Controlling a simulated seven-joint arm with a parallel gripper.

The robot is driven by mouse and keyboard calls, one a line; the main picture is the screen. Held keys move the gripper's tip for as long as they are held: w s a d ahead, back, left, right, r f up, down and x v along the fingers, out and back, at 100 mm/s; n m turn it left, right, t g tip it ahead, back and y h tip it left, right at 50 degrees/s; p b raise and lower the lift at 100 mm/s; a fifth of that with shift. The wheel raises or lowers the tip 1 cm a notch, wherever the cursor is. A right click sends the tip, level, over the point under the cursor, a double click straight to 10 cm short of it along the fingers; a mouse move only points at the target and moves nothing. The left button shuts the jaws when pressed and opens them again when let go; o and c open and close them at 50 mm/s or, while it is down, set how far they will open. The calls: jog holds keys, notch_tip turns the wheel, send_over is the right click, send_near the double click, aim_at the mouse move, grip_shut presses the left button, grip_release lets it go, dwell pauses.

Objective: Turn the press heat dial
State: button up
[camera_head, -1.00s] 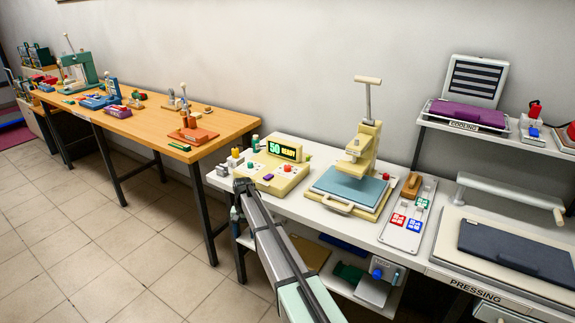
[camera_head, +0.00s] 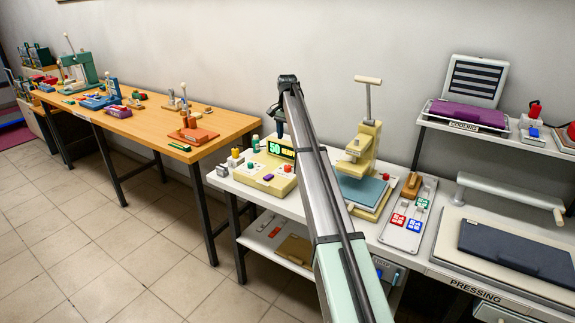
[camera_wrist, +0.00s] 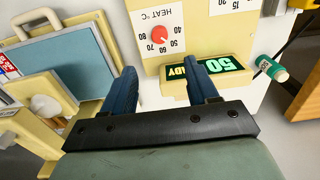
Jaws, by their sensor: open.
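The red heat dial (camera_head: 287,168) is on the box's right side. In the wrist view the dial (camera_wrist: 159,35), marked HEAT °C with numbers around it, lies beyond the fingertips, roughly between them in the picture. I cannot make out its pointer. My gripper (camera_wrist: 160,72) is open and empty. In the head view my gripper (camera_head: 280,132) hangs above the back of the box, apart from the dial.
The heat press (camera_head: 362,150) with its tall lever and blue plate stands right of the box. A tray of coloured blocks (camera_head: 408,222) lies farther right. My arm crosses the bench front.

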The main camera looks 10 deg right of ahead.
aim_at(288, 166)
notch_tip(288, 166, down, 14)
jog(key=shift+r, duration=0.15)
dwell(0.5)
jog(key=c, duration=1)
jog(key=shift+c, duration=0.2)
jog(key=shift+n, duration=0.4)
jog(key=n, duration=0.3)
jog(key=shift+n, duration=2.5)
